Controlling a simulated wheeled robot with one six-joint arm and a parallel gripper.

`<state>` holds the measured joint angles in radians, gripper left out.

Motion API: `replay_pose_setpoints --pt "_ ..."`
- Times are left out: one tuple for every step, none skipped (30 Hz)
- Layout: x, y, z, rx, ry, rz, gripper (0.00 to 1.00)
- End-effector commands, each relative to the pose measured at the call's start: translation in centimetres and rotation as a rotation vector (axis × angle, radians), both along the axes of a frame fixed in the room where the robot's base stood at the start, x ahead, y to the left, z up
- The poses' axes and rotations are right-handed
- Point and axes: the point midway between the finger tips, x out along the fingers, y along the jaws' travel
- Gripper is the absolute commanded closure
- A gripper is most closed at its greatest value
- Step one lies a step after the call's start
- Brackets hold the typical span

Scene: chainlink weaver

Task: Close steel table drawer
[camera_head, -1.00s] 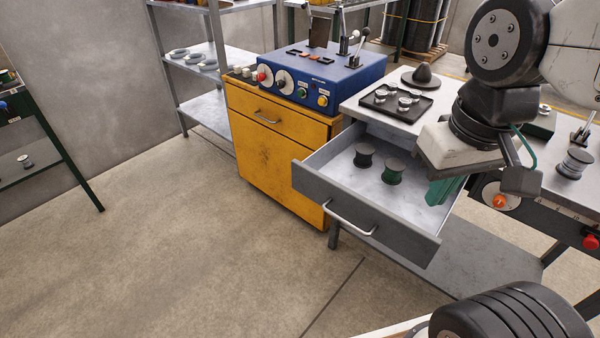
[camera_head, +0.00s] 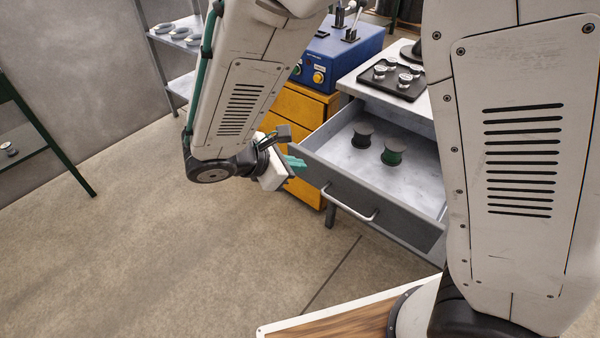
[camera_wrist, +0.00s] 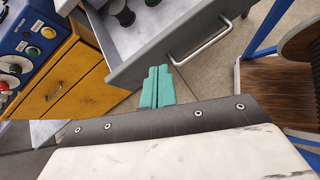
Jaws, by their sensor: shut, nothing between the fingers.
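The steel table drawer (camera_head: 340,182) is pulled out from under the steel table top (camera_head: 367,92). Its grey front panel has a metal bar handle (camera_head: 349,206). Inside lie a dark spool (camera_head: 363,135) and a green spool (camera_head: 393,151). My gripper (camera_head: 296,162) is at the left end of the drawer front in the head view, its teal fingers shut and empty. In the wrist view the fingers (camera_wrist: 157,86) point at the drawer front (camera_wrist: 150,52), just left of the handle (camera_wrist: 202,45). I cannot tell whether they touch it.
A yellow cabinet (camera_head: 298,108) with a blue control box (camera_head: 338,55) stands left of the table, close behind my gripper. A black tray (camera_head: 392,79) with small silver parts sits on the table top. The floor in front and to the left is clear.

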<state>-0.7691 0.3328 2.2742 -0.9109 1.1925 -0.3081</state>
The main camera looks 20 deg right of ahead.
Motion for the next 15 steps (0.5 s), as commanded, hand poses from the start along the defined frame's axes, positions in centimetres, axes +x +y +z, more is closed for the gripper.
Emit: replay_pose_setpoints --pt "0.2 1.8 -1.7 -0.049 0.028 0.087 1.0" --pt "0.3 2.6 -2.5 -0.074 0.041 0.132 1.0" --pt "0.4 3.6 -3.5 -0.104 0.055 0.187 1.0" --pt "0.5 4.3 -4.1 -0.124 0.064 0.224 1.0" --pt "0.5 4.9 -4.7 -0.141 0.072 0.257 1.0" --pt "0.5 5.6 -5.4 -0.161 0.082 0.293 1.0" --pt "0.5 6.0 -5.7 -0.173 0.087 0.316 1.0" --pt "0.5 6.4 -6.1 -0.183 0.093 0.333 1.0" --pt "0.5 6.7 -6.5 -0.193 0.097 0.352 1.0" --pt "0.6 6.9 -6.7 -0.199 0.099 0.363 1.0" --pt "0.6 6.9 -6.8 -0.203 0.101 0.37 1.0" --pt "0.7 6.8 -7.1 -0.206 0.103 0.374 1.0" --pt "0.8 6.7 -7.2 -0.207 0.103 0.376 1.0" --pt "1.0 6.5 -7.3 -0.208 0.103 0.375 1.0" --pt "1.3 6.0 -7.6 -0.208 0.103 0.375 1.0"
